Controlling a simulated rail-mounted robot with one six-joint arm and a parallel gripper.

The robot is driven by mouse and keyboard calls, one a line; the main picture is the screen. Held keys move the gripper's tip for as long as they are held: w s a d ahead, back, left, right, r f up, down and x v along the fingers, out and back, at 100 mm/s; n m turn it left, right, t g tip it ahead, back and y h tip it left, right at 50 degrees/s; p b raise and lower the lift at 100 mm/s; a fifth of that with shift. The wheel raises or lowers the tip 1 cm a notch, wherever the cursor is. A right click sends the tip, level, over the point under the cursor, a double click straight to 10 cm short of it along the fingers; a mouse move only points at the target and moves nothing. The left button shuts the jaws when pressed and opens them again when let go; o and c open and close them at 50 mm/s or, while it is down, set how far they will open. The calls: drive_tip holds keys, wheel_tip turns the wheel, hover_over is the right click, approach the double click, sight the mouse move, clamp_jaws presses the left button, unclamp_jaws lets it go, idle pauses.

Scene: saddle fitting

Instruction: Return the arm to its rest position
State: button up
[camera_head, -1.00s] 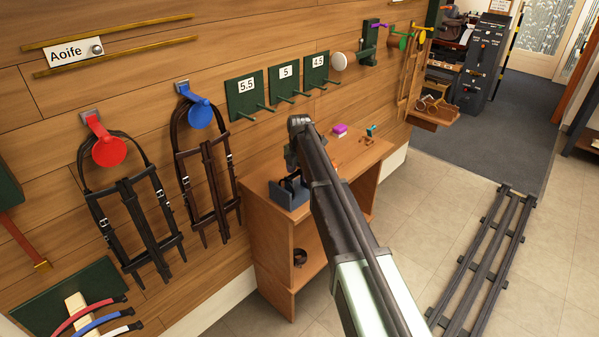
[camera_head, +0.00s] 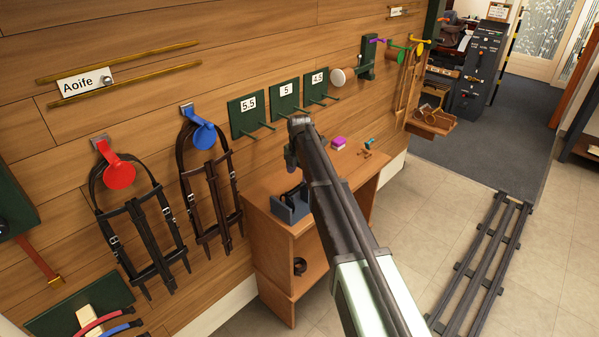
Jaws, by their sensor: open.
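My arm (camera_head: 345,220) reaches up from the bottom of the head view, in front of the wooden shelf unit. Its far joint (camera_head: 299,123) shows before the wall, below the number plates. A short dark part of my arm (camera_head: 290,154) hangs just below that joint. My gripper's jaws cannot be made out; they seem hidden behind the arm. No held object shows.
A blue-grey box (camera_head: 290,210) with a dark thing in it stands on the shelf unit (camera_head: 268,240). Bridles hang left on a red hook (camera_head: 119,175) and a blue hook (camera_head: 203,135). Floor rails (camera_head: 485,255) lie right, with bare tiles (camera_head: 425,215) between.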

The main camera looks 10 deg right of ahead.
drive_tip(key=shift+m, duration=1.2)
drive_tip(key=s+m, duration=2.2)
drive_tip(key=s, duration=1.4)
drive_tip(key=shift+s+m, duration=0.15)
drive_tip(key=shift+m, duration=0.15)
drive_tip(key=shift+a, duration=0.1)
